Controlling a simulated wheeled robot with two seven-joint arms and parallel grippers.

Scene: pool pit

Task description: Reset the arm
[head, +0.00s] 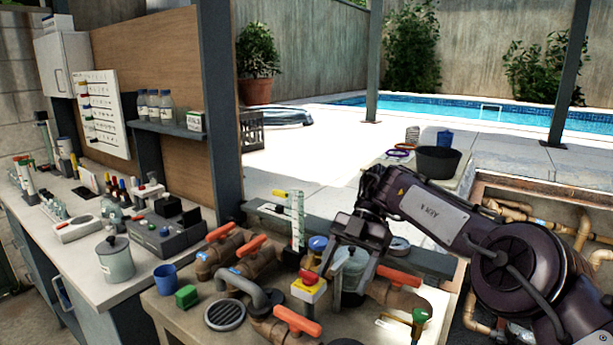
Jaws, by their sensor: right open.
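My right arm comes in from the right edge. Its gripper (348,277) points down over the front bench and is open. A glass jar with a dark lid (350,262) shows between and behind its fingers. I cannot tell whether the fingers touch the jar. A yellow box with a red button (309,286) stands just left of the gripper. An orange-handled valve (393,290) is just right of it. My left arm and gripper are not in the picture.
Pipes with orange handles (225,250), a green block (186,296), a blue cup (165,276) and a round drain grate (225,314) crowd the bench. A black bowl (438,161) stands behind my arm. A side counter (95,290) holds lab items. Open paving lies behind.

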